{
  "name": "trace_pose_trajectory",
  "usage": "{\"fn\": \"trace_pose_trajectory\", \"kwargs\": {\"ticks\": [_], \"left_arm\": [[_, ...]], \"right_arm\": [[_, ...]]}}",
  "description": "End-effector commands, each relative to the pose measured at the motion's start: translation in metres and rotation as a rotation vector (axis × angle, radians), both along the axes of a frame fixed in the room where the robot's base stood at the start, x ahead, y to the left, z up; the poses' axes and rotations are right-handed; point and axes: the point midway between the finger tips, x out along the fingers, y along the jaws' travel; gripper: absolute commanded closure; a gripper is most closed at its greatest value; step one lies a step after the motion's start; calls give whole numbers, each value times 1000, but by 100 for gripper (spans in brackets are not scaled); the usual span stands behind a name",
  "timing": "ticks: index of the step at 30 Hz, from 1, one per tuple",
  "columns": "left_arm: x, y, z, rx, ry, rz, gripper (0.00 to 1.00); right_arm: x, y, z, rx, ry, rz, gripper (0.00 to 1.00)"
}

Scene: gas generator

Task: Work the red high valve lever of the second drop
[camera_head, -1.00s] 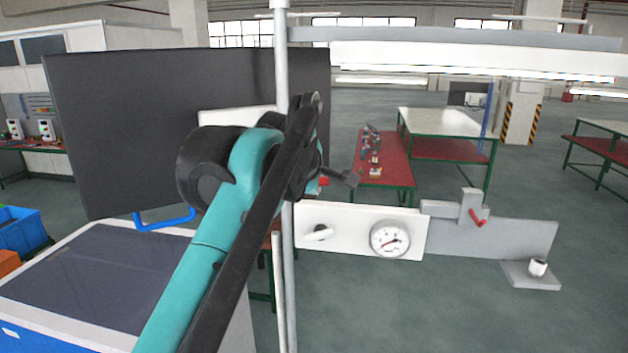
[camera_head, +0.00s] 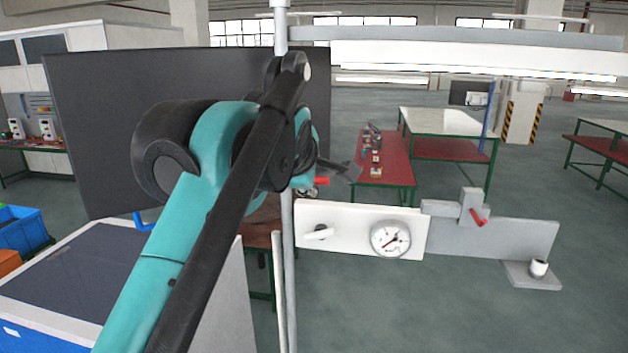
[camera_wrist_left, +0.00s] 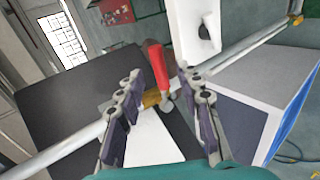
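A red lever (camera_wrist_left: 157,65) on a brass valve body (camera_wrist_left: 154,98) shows in the left wrist view, on a pale pipe (camera_wrist_left: 75,140) running diagonally. In the head view a small red end (camera_head: 322,181) shows beside my gripper, the rest hidden by my left arm. My left gripper (camera_wrist_left: 167,104) is open, its two dark fingers apart on either side of the valve. I cannot tell whether either finger touches it. In the head view the gripper (camera_head: 340,170) is mostly hidden behind the arm. My right gripper is in neither view.
A white panel (camera_head: 350,221) with a pressure gauge (camera_head: 390,239) stands right of the vertical pipe (camera_head: 288,275). Another red lever (camera_head: 478,218) sits farther right on a grey plate (camera_head: 520,240). A large dark panel (camera_head: 100,130) stands behind my left arm.

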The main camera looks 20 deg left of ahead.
Motion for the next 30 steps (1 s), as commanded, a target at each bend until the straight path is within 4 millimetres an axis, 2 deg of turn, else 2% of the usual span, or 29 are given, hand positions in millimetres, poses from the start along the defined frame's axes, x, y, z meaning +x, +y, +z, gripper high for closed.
{"fn": "trace_pose_trajectory", "kwargs": {"ticks": [3, 10, 27, 30], "left_arm": [[-22, -6, 15, 2, 0, -1, 64], [-49, -13, 33, 2, 0, -1, 64], [-54, -14, 37, 0, 0, 0, 64], [-53, -14, 27, 11, 7, -10, 64]], "right_arm": [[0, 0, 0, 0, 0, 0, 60], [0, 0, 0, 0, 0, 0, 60], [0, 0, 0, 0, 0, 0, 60], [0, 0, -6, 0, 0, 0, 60]]}}
